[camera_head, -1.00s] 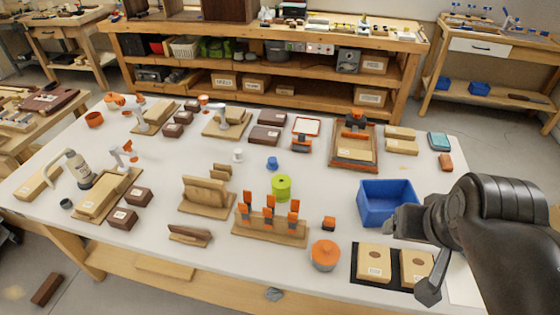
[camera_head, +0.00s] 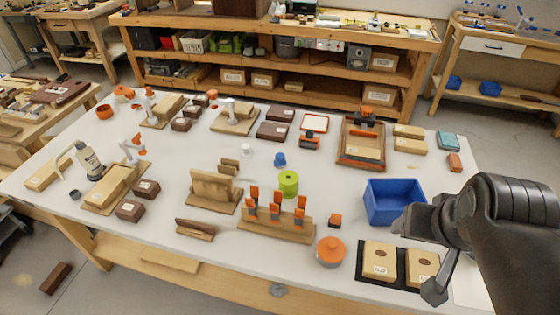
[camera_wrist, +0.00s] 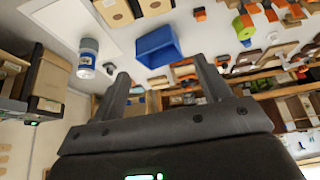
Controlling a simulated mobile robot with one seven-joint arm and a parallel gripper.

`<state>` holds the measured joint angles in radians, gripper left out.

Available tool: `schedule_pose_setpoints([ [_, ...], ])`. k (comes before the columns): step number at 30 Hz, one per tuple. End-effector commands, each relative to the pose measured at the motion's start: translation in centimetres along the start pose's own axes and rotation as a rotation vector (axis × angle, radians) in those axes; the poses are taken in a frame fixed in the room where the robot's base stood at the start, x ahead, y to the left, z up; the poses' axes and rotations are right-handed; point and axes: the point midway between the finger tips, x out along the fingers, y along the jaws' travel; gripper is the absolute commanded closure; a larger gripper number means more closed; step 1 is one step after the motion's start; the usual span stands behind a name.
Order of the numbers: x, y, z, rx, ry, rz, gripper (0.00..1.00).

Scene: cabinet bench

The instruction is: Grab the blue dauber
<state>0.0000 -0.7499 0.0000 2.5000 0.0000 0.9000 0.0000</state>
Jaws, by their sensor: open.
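A small blue piece (camera_head: 279,159), which looks like the blue dauber, stands on the white table near its middle. It is just behind a green roll (camera_head: 288,182) and right of a small white cup (camera_head: 247,150). My gripper (camera_head: 418,256) is at the right front of the table, well right of the blue piece and apart from it. In the wrist view, my gripper (camera_wrist: 160,66) has its two fingers spread with nothing between them. I cannot tell the blue piece for sure in the wrist view.
A blue bin (camera_head: 394,203) stands just left of my gripper. Orange-handled tools in a wooden rack (camera_head: 270,228) stand in front of the green roll. An orange-lidded round pot (camera_head: 330,250) and a black tray (camera_head: 372,289) with wooden blocks are nearer the front edge.

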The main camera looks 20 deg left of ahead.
Motion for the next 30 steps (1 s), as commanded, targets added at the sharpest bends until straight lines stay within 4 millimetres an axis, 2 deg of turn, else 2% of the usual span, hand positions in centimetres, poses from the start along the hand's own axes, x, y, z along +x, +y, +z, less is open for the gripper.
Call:
schedule_pose_setpoints([
  [4,0.0,-0.1,-0.3,-0.003,-0.001,-0.001,0.30],
  [7,0.2,-0.4,-1.4,-0.015,-0.006,-0.006,0.30],
  [14,2.1,-2.6,-7.7,-0.077,-0.022,-0.031,0.30],
  [23,7.1,-7.4,-16.0,-0.169,-0.040,-0.070,0.30],
  [30,12.9,-12.7,-21.2,-0.242,-0.055,-0.104,0.30],
])
